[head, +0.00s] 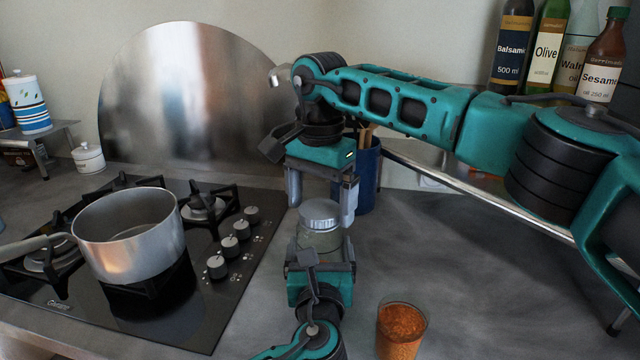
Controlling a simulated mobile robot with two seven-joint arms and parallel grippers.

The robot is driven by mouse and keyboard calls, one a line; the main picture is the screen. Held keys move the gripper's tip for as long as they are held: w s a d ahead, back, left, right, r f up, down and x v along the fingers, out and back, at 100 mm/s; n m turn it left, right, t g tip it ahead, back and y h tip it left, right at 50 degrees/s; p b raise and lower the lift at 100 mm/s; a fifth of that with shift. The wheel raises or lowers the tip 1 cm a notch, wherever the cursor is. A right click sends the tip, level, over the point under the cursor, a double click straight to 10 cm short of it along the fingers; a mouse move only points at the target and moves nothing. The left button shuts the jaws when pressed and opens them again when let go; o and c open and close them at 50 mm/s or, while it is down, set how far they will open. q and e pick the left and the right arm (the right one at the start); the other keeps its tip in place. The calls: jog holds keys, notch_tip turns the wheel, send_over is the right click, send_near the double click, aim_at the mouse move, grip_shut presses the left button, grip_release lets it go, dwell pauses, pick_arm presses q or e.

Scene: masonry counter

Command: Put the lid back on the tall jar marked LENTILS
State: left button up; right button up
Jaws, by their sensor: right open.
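A glass jar (320,241) stands on the counter between my two grippers, with a silver metal lid (319,213) on its top. No LENTILS marking is readable on it; its lower part is hidden by my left gripper. My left gripper (320,261) comes from the near side with a finger on each side of the jar, and appears closed on its body. My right gripper (321,205) points down from above, open, with its fingers on either side of the lid and apart from it.
A glass (402,328) with orange-brown contents stands near the front edge. A pot (130,240) sits on the hob (215,305) at left. A blue utensil holder (368,180) is behind the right gripper. Bottles (513,50) stand at back right.

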jog(key=c, duration=1.1)
jog(key=m, duration=1.1)
jog(key=shift+m, duration=0.4)
jog(key=m, duration=0.3)
jog(key=shift+f+m, duration=0.1)
jog(key=shift+m, duration=0.2)
jog(key=m, duration=0.3)
jog(key=shift+m, duration=0.3)
jog(key=m, duration=0.3)
jog(key=shift+m, duration=0.4)
jog(key=m, duration=0.4)
jog(key=shift+m, duration=0.4)
jog(key=o, duration=1.2)
jog(key=shift+c, duration=0.2)
